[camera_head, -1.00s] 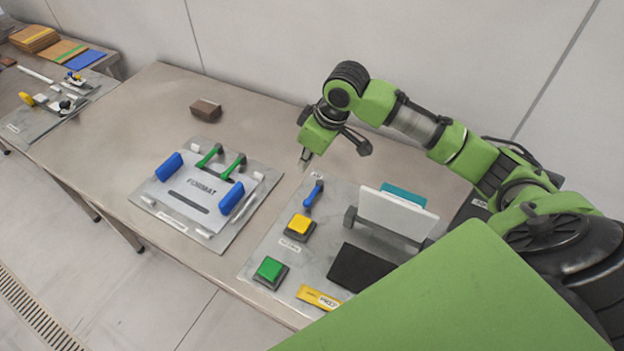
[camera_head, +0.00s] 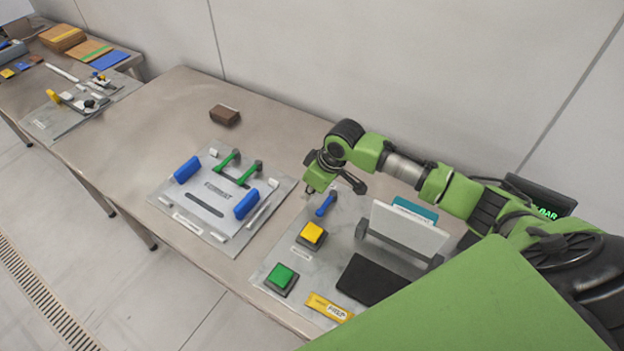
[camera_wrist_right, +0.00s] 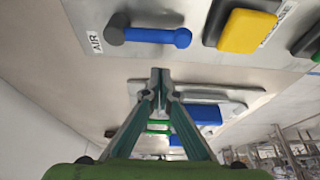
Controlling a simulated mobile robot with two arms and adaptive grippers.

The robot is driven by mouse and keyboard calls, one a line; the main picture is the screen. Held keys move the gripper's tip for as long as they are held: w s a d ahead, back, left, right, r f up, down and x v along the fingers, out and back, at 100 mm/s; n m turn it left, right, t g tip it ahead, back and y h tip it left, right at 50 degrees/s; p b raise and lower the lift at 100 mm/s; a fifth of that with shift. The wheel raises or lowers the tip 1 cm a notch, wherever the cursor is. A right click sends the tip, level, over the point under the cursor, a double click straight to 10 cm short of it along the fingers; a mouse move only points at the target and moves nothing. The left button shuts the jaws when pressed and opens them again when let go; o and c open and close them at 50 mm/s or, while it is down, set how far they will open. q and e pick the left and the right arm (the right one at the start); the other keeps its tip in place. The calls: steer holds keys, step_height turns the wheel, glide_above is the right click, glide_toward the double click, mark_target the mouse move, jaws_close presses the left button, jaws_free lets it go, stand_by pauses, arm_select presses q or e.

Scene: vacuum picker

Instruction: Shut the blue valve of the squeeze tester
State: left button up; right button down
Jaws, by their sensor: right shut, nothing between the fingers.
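The squeeze tester is a grey plate (camera_head: 312,262) on the table, with a blue valve lever (camera_head: 326,204) at its far left corner. In the right wrist view the blue lever (camera_wrist_right: 155,36) lies sideways from a dark pivot, beside a label reading AIR. My right gripper (camera_head: 309,190) is just left of and beyond the lever in the head view. In the right wrist view its fingertips (camera_wrist_right: 160,74) are together, empty and apart from the lever. My left gripper is not in view.
The plate also carries a yellow button (camera_head: 312,234), a green button (camera_head: 281,278), an upright white panel (camera_head: 405,228) and a black pad (camera_head: 370,280). Left of it is a plate with blue handles (camera_head: 187,169) and green levers. A brown block (camera_head: 225,114) lies behind.

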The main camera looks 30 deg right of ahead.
mark_target(327, 205)
steer(key=shift+s+d+p, duration=0.35)
steer(key=shift+s+d, duration=0.45)
steer(key=shift+s, duration=0.3)
steer(key=shift+s+d, duration=0.2)
steer(key=shift+s, duration=0.2)
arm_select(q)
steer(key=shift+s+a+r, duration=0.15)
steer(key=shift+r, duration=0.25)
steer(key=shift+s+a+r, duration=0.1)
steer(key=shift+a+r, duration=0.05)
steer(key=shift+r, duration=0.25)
arm_select(e)
steer(key=shift+f, duration=0.15)
steer(key=shift+w, duration=0.1)
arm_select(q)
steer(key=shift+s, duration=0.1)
